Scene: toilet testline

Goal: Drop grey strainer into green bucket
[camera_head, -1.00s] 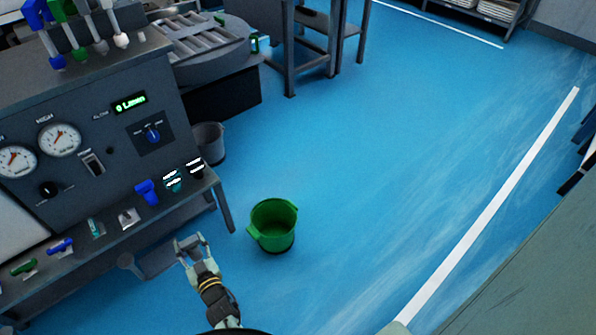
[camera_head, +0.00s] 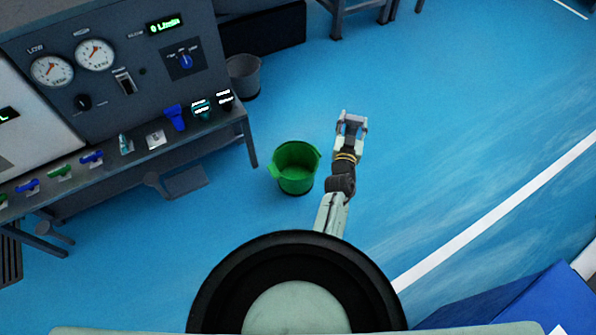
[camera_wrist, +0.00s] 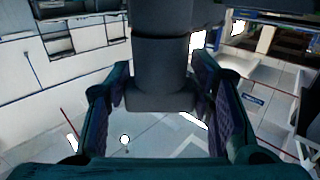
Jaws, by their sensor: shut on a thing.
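The green bucket (camera_head: 296,168) stands upright on the blue floor, left of my gripper in the head view. I see no contents in it. My gripper (camera_head: 351,120) is up and to the right of the bucket in the picture, apart from it. In the wrist view, a dark grey cylindrical part with a wider end, which I take as the grey strainer (camera_wrist: 160,85), sits between the two fingers of my gripper (camera_wrist: 162,112). My gripper is shut on it.
A grey bucket (camera_head: 243,77) stands by the test bench (camera_head: 130,85) at the upper left. The bench's ledge (camera_head: 150,135) carries several coloured valves and sensors. A blue box (camera_head: 545,300) is at the lower right. The floor right of my gripper is clear.

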